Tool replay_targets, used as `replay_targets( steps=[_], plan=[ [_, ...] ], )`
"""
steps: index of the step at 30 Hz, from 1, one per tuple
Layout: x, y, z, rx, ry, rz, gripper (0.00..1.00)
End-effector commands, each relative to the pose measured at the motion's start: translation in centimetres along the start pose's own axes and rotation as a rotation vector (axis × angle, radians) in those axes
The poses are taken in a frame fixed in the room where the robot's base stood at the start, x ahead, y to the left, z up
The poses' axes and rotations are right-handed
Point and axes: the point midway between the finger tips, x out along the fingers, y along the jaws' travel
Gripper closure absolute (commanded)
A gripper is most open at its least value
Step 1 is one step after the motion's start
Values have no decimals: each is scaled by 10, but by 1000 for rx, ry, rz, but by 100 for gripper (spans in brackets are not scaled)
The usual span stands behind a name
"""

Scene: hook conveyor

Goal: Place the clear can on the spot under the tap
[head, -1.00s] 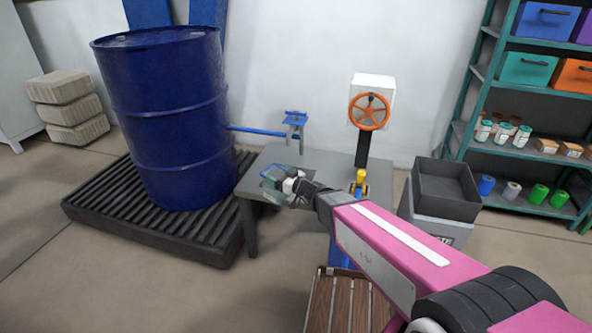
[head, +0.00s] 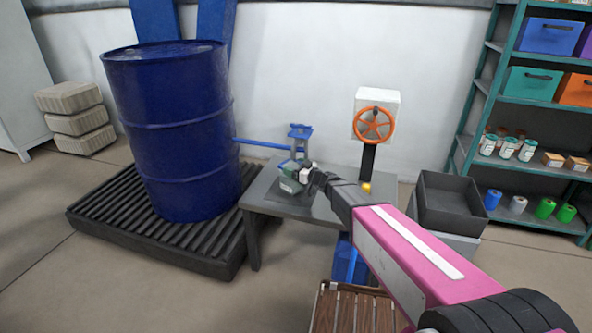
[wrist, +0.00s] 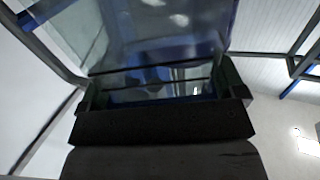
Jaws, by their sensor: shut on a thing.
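The clear can (head: 290,185) is see-through with a greenish tint and is held over the grey table (head: 262,204). My gripper (head: 300,175) is shut on it; in the wrist view the can (wrist: 150,35) fills the space between the dark fingers (wrist: 160,90). The tap (head: 299,132) is blue, on a thin pipe from the blue drum (head: 175,125). The can is just below the tap in the head view. I cannot tell whether it touches the table. The spot under the tap is not clearly visible.
The drum stands on a black slatted pallet (head: 110,228) left of the table. An orange handwheel (head: 373,124) on a white box stands at the table's back right. A dark bin (head: 447,203) is right of the table. Shelves (head: 470,150) stand far right.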

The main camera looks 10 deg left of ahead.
Motion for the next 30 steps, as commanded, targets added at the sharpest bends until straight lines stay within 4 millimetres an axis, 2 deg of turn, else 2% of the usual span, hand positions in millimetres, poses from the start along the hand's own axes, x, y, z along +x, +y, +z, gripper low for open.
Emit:
replay_targets(
  steps=[2, 6, 19, 20, 21, 30],
  plan=[
    [8, 17, 0, 1, 1, 2, 51],
    [5, 12, 16, 1, -2, 0, 51],
    [5, 12, 20, 2, -1, 0, 51],
    [5, 12, 20, 1, -1, 0, 8],
    [5, 12, 20, 1, -1, 0, 0],
    [4, 12, 16, 0, -1, 0, 0]
  ],
)
